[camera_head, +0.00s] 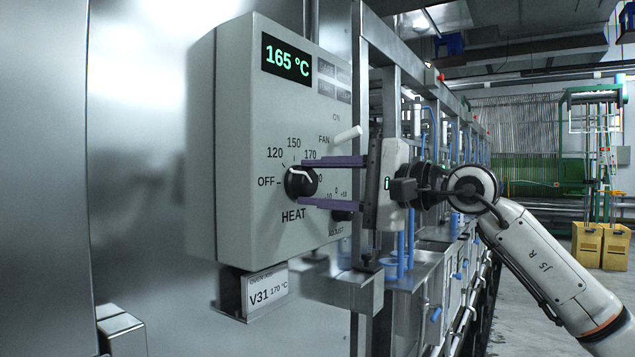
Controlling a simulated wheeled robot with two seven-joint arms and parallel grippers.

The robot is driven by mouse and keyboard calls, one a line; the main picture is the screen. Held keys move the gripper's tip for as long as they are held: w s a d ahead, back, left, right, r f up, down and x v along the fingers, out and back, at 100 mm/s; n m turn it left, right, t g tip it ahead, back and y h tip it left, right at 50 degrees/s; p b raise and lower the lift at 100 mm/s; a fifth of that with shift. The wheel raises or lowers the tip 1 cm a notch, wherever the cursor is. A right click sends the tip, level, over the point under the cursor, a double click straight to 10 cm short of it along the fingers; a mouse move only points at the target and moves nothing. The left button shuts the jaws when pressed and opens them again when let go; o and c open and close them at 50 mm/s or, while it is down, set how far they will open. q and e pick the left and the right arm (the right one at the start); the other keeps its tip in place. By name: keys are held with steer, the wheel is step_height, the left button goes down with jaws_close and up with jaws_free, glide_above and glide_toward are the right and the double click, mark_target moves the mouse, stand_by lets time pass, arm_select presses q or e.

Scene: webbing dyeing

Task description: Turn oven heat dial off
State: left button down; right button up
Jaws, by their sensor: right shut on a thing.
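The black heat dial (298,184) sits on the front of the grey control box (235,130), above the word HEAT and right of the OFF mark. A white line shows on its upper face; I cannot tell exactly which mark it points to. The box's green display (286,60) reads 165 °C. My right gripper (302,182) reaches in from the right, with one purple finger at the dial's upper edge and one at its lower edge, shut on it. The fingers partly cover the scale on the right. My left gripper is out of view.
A white fan lever (346,136) is just above the upper finger, and a small dark adjust knob (343,213) is by the lower one. Metal frame posts (361,80) stand close behind my gripper.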

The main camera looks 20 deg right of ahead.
steer(key=n, duration=0.4)
steer(key=shift+n, duration=0.3)
steer(key=shift+f+n, duration=0.1)
steer(key=shift+n, duration=1.8)
steer(key=o, duration=1)
steer(key=shift+o, duration=0.2)
